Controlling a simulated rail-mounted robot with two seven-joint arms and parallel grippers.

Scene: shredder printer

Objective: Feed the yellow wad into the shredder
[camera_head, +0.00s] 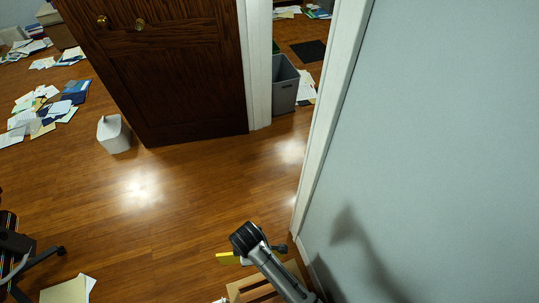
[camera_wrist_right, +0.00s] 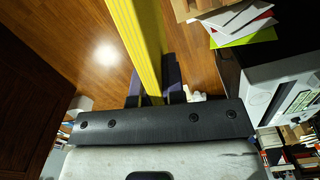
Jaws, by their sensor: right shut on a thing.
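The yellow wad (camera_wrist_right: 140,40) is a long, flat, lined yellow strip in the right wrist view. My right gripper (camera_wrist_right: 154,82) is shut on it, with dark fingers on both sides. The wad extends away past the fingertips to the top edge. In the head view only a short yellow end of the wad (camera_head: 226,256) shows left of my right arm, above the floor; the arm hides the rest. I cannot pick out the shredder for certain. My left gripper is not in view.
A white machine (camera_wrist_right: 282,98) stands at right in the wrist view, near stacked papers (camera_wrist_right: 235,20). The head view shows a white bin (camera_head: 114,135), an open brown door (camera_head: 175,75), a grey bin (camera_head: 284,88) and a wall (camera_head: 440,130). The central floor is clear.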

